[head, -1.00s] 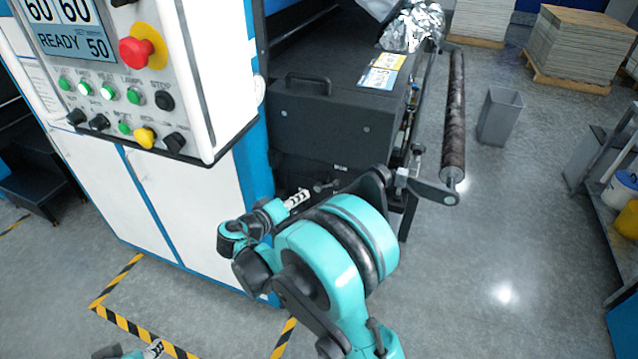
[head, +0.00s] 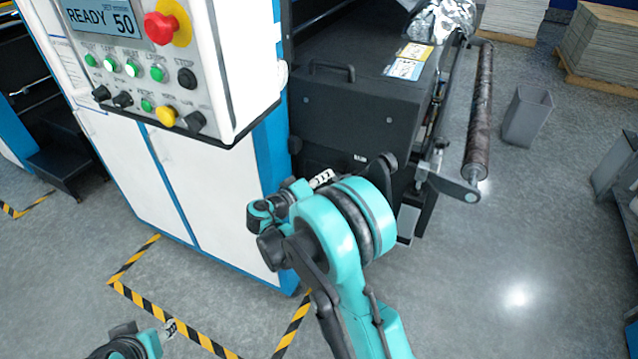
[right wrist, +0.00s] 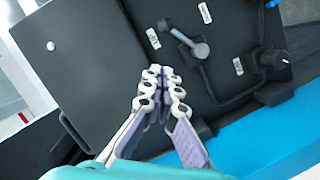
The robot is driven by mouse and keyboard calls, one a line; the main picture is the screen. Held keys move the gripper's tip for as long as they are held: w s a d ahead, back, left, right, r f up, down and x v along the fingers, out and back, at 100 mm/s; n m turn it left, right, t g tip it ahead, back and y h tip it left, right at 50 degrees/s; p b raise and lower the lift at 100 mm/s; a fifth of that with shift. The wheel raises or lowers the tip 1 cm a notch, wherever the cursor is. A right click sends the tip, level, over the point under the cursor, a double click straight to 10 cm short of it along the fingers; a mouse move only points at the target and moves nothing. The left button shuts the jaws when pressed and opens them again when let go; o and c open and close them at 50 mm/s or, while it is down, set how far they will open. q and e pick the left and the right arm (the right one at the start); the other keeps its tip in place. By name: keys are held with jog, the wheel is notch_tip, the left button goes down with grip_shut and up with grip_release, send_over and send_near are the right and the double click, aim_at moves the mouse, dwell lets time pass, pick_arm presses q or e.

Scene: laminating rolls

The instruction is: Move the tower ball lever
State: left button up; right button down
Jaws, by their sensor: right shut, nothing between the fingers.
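In the right wrist view a short grey lever (right wrist: 186,40) sits on the dark machine face. It has a dark round knob at its upper left end and a grey round end at its lower right. My right gripper (right wrist: 163,73) is shut and empty, its fingertips below and left of the lever, apart from it in the picture. In the head view the right gripper (head: 322,178) is at the machine's lower front, partly behind my teal arm. The lever cannot be made out there. My left gripper (head: 170,328) shows small at the bottom left; its jaw state is unclear.
A white cabinet with a control panel (head: 150,75) stands left of the black machine housing (head: 340,115). A dark roller (head: 480,115) sticks out at the right, with a grey bin (head: 527,115) beyond it.

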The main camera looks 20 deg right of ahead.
aim_at(344, 175)
pick_arm(q)
jog(key=shift+f+b, duration=1)
jog(key=shift+f, duration=0.2)
pick_arm(e)
jog(key=shift+w+d+f, duration=0.2)
jog(key=shift+d+f, duration=0.3)
jog(key=shift+d, duration=0.7)
jog(key=shift+w+d+f, duration=0.15)
jog(key=shift+d+f, duration=0.4)
jog(key=shift+d, duration=0.6)
jog(key=shift+w+d+f, duration=0.2)
jog(key=shift+d+f, duration=0.3)
jog(key=shift+d, duration=0.7)
pick_arm(q)
jog(key=shift+s, duration=0.1)
pick_arm(e)
jog(key=shift+w, duration=0.1)
